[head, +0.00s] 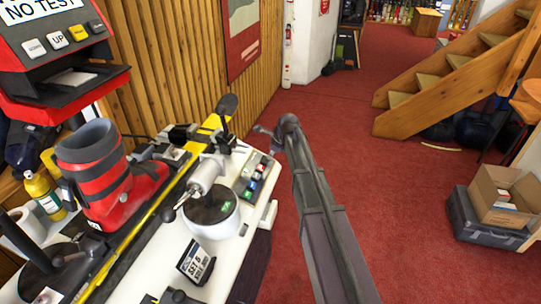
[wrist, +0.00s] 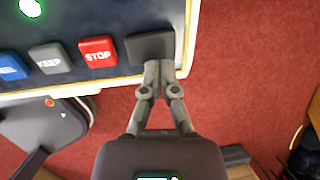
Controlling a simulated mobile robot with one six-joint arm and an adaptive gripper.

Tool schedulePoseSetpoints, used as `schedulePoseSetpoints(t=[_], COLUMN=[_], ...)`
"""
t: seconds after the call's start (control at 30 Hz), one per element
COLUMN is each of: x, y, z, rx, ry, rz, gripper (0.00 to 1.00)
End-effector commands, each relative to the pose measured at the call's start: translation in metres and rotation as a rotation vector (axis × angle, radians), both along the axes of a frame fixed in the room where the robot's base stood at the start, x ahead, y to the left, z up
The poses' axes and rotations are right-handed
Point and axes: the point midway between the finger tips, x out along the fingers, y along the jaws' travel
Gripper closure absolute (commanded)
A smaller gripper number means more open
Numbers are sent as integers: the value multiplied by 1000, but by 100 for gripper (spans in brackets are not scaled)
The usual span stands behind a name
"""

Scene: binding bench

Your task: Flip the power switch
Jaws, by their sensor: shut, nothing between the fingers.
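In the wrist view, a dark control panel (wrist: 110,20) with a pale edge runs across the top. A plain dark grey rectangular piece (wrist: 138,46) at its right end, beside the red STOP button (wrist: 98,52), may be the power switch; no label shows on it. My gripper (wrist: 160,64) is shut and empty, its fingertips over the lower right of that piece, partly hiding it. I cannot tell whether they touch. In the head view, my gripper (head: 261,130) is just beyond the small panel with coloured buttons (head: 256,176) on the bench.
A grey KEEP button (wrist: 47,58) sits left of STOP. On the bench (head: 225,262) stand a red ski boot (head: 108,185), a yellow ski and a round-based metal device (head: 208,212). Red carpet (head: 390,200) lies open to the right, with wooden stairs (head: 450,75) and an open box (head: 505,195).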

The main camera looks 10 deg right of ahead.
Motion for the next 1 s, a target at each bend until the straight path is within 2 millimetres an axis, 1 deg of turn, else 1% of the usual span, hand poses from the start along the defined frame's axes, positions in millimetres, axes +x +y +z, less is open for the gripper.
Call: schedulePoseSetpoints(t=[0.37, 0.57, 0.77, 1.0], x=[0, 0, 0, -1], y=[0, -2, -6, -14], z=[1, 6, 18, 38], rx=[0, 0, 0, 0], ry=[0, 0, 0, 1], rz=[1, 0, 0, 1], gripper=[100, 100, 100, 100])
